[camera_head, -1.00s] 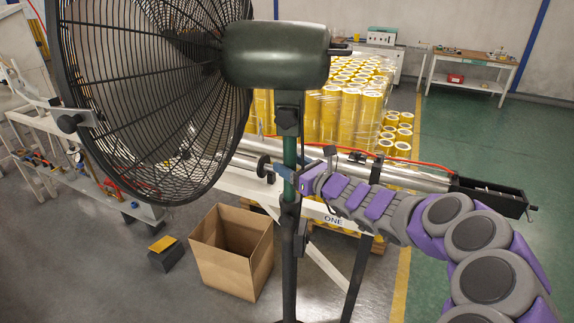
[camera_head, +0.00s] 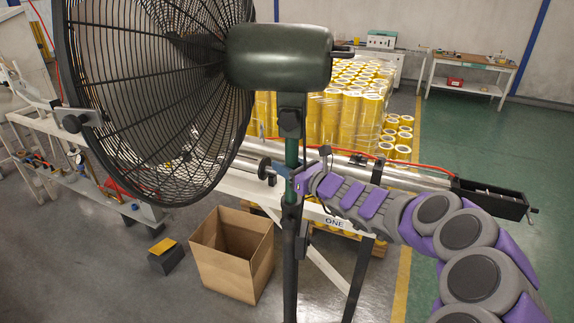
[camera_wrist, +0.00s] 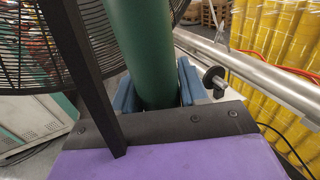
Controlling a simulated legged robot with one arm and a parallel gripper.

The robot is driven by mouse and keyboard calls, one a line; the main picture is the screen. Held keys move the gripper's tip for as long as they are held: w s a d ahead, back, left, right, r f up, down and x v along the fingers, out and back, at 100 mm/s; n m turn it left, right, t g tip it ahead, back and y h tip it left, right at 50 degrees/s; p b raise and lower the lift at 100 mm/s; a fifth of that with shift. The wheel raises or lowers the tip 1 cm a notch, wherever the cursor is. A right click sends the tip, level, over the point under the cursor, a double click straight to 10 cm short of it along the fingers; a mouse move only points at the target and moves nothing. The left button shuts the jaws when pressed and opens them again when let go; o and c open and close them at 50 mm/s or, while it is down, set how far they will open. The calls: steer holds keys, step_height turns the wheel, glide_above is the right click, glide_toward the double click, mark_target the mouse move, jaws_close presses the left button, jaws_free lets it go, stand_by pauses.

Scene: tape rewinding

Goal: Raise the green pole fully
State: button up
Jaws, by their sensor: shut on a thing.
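The green pole (camera_head: 291,152) stands upright below the fan's dark motor housing (camera_head: 279,57). Its lower end enters a black collar and stand tube (camera_head: 290,245). My gripper (camera_head: 286,174) is shut around the pole just above the collar, coming from the right. In the wrist view the green pole (camera_wrist: 142,50) sits between the two blue fingers of my gripper (camera_wrist: 156,95). The finger ends are partly hidden behind the pole. The fan's black cage (camera_head: 150,100) hangs at the left of the pole.
A metal roller frame (camera_head: 400,175) runs behind the pole, with a black tray at its right end. An open cardboard box (camera_head: 235,255) and a small black block (camera_head: 166,260) lie on the floor at left. Yellow rolls (camera_head: 345,110) stand behind. Green floor at right is clear.

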jaws_close()
steer(key=shift+r, duration=0.1)
step_height(320, 180, up, 12)
steer(key=p, duration=1)
steer(key=o, duration=0.6)
jaws_free()
steer(key=o, duration=0.4)
steer(key=shift+w+f, duration=0.2)
steer(key=shift+c, duration=0.2)
